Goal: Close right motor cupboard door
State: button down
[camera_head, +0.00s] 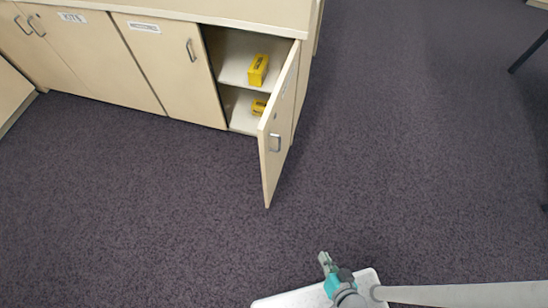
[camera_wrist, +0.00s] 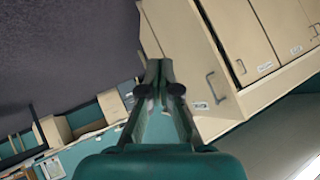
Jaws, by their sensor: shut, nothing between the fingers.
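The right cupboard door (camera_head: 280,130) is pale beige and stands wide open, hinged at its right side, its free edge swung out over the carpet. A grey handle (camera_head: 275,142) shows on its outer face. Behind it is the open cupboard with a shelf (camera_head: 236,75). My gripper (camera_head: 325,261) is shut and empty, in front of the door and apart from it, above the floor. The wrist view also shows my gripper (camera_wrist: 161,70), with tilted beige cupboard fronts (camera_wrist: 240,35) beyond it. I cannot tell which panel there is the open door.
One yellow box (camera_head: 258,70) stands on the shelf and another (camera_head: 259,106) is below, partly hidden by the door. The neighbouring door (camera_head: 175,70) is shut. Dark carpet (camera_head: 140,200) is clear around the door. A dark leg (camera_head: 528,52) shows at far right.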

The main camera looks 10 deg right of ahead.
jog(key=w+a+f+m+g+y, duration=0.1)
jog(key=w+a+f+m+y, duration=0.15)
jog(key=w+f, duration=0.45)
jog(key=n+y, duration=0.2)
jog(key=y, duration=1)
send_near(266, 157)
jog(key=shift+t, duration=0.3)
jog(key=x, duration=0.7)
jog(key=shift+s+a+r, duration=0.1)
jog(key=shift+s+a, duration=0.05)
jog(key=shift+a, duration=0.1)
jog(key=shift+a, duration=0.1)
